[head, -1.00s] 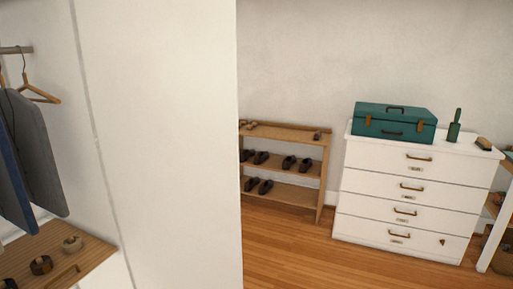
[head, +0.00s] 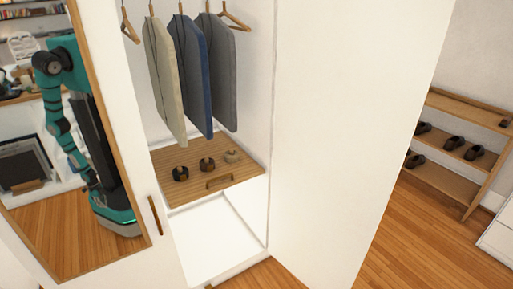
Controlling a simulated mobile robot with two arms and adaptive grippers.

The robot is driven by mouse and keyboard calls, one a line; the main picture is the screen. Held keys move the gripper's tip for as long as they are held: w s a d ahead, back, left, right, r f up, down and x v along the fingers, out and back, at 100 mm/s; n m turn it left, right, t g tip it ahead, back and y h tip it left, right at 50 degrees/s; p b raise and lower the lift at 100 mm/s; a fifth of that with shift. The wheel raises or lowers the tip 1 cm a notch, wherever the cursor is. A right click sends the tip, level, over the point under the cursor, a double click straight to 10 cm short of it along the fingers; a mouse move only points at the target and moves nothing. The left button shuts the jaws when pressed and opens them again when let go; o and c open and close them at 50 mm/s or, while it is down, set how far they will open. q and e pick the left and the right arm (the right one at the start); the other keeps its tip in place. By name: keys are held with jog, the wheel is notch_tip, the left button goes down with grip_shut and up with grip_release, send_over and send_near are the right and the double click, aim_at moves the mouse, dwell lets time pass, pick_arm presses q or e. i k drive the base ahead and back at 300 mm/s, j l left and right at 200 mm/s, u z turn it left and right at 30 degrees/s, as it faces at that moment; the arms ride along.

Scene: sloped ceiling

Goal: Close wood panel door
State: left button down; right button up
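A wardrobe stands open in the head view. A large plain white door panel (head: 350,120) stands swung out on its right side, its inner face toward me. No wood grain shows on that face, and its outer face is hidden. On the left is a white door with a wood-framed mirror (head: 100,262) and a vertical wooden handle (head: 156,215); it covers the left part of the wardrobe. Neither of my grippers shows directly. The mirror reflects part of my own teal and black body and an arm; no gripper state can be read there.
Inside the wardrobe hang several garments (head: 190,75) above a pull-out wooden tray (head: 240,169) with small round items. Below is an empty white compartment (head: 213,240). A wooden shoe rack (head: 445,182) stands behind the open panel. Wooden floor (head: 400,245) is clear at the lower right.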

aim_at(354, 78)
jog(key=i+l+u, duration=0.2)
jog(key=l+u, duration=0.3)
jog(key=i+l+u, duration=0.1)
jog(key=l+u, duration=0.9)
jog(key=k+l+u, duration=0.1)
jog(key=l+u, duration=0.4)
jog(key=l, duration=0.15)
jog(key=k+l, duration=0.1)
jog(key=l, duration=0.3)
jog(key=k+l, duration=0.15)
jog(key=l, duration=0.25)
jog(key=k+l+u, duration=0.1)
jog(key=l, duration=0.35)
jog(key=k+l, duration=0.15)
jog(key=l, duration=0.25)
jog(key=k+l, duration=0.1)
jog(key=l, duration=0.3)
jog(key=k+l, duration=0.15)
jog(key=l, duration=0.25)
jog(key=u, duration=0.05)
